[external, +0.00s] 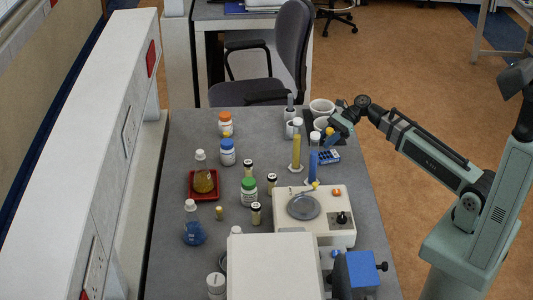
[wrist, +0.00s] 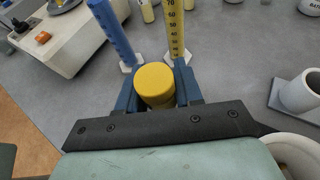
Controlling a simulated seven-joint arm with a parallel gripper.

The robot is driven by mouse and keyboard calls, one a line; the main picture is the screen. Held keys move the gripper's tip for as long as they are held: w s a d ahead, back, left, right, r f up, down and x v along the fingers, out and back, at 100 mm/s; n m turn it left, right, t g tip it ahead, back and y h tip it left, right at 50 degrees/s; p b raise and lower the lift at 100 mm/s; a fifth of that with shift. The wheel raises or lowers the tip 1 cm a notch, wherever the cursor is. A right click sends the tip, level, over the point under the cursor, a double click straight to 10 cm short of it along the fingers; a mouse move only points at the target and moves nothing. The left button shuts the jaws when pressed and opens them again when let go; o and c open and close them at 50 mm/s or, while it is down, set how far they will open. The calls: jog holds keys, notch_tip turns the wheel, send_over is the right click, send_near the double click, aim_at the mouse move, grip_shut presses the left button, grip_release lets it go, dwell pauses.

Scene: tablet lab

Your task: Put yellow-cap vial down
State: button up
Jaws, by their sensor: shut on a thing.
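My gripper (external: 333,135) is at the far right of the bench, and it also shows in the wrist view (wrist: 156,88). Its blue fingers are shut on the yellow-cap vial (wrist: 154,80), one finger on each side. The wrist view looks down on the round yellow cap, which hides most of the vial body. In the external view only a small yellow part of the vial (external: 329,131) shows at the fingers. I cannot tell the vial's height above the bench.
A blue cylinder (external: 313,165) and a yellow graduated cylinder (external: 297,150) stand close to the left of my gripper. White cups (external: 321,106) and a mortar are behind. A white balance (external: 285,222) with a round plate stands nearer. Several bottles and vials stand further left.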

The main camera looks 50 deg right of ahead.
aim_at(321, 156)
jog(key=shift+f, duration=2.1)
jog(key=shift+f, duration=0.15)
jog(key=o, duration=1)
jog(key=shift+d+r, duration=0.1)
jog(key=shift+r, duration=0.15)
jog(key=v, duration=1.1)
jog(key=shift+s+d+r, duration=0.1)
jog(key=shift+d, duration=0.25)
